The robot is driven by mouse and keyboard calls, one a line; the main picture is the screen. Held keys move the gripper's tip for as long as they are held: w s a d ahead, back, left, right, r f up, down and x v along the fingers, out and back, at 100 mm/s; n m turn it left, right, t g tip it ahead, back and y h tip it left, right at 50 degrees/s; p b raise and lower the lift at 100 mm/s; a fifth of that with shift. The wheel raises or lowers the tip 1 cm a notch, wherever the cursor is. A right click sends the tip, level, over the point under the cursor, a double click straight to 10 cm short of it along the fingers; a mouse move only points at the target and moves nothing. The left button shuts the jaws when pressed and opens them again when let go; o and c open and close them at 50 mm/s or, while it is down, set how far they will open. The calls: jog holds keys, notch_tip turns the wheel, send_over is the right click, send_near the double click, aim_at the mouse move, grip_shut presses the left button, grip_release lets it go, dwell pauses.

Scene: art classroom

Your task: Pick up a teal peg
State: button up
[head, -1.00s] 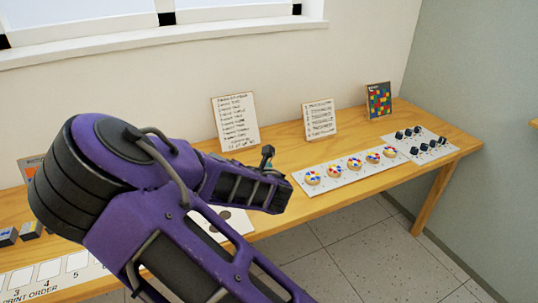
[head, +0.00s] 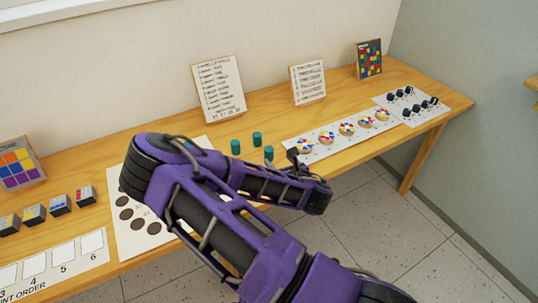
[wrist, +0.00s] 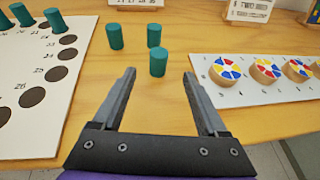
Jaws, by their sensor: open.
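Three teal pegs stand upright on the wooden table: a left one (head: 235,147), a back one (head: 257,138) and a front one (head: 268,153). In the wrist view the left peg (wrist: 115,37) and back peg (wrist: 154,34) stand behind the front peg (wrist: 158,62). My gripper (wrist: 159,76) is open and empty, its fingers pointing toward the front peg, which appears just beyond and between the fingertips. More teal pegs (wrist: 55,20) stand on the white numbered board (wrist: 25,128) at the left. In the head view my arm hides part of that board.
Right of the loose pegs lies a white strip (wrist: 205,68) with several colour-wheel discs (wrist: 226,67). Farther right is a sheet with dark pieces (head: 407,95). Upright cards (head: 218,90) stand at the back. Printed blocks (head: 60,205) sit at the left. Bare table surrounds the pegs.

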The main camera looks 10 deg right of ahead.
aim_at(270, 151)
jog(key=x, duration=0.4)
jog(key=shift+w+f, duration=0.1)
jog(key=shift+w, duration=0.1)
jog(key=x, duration=0.5)
jog(key=shift+w+a, duration=0.1)
jog(key=shift+w, duration=0.1)
grip_shut()
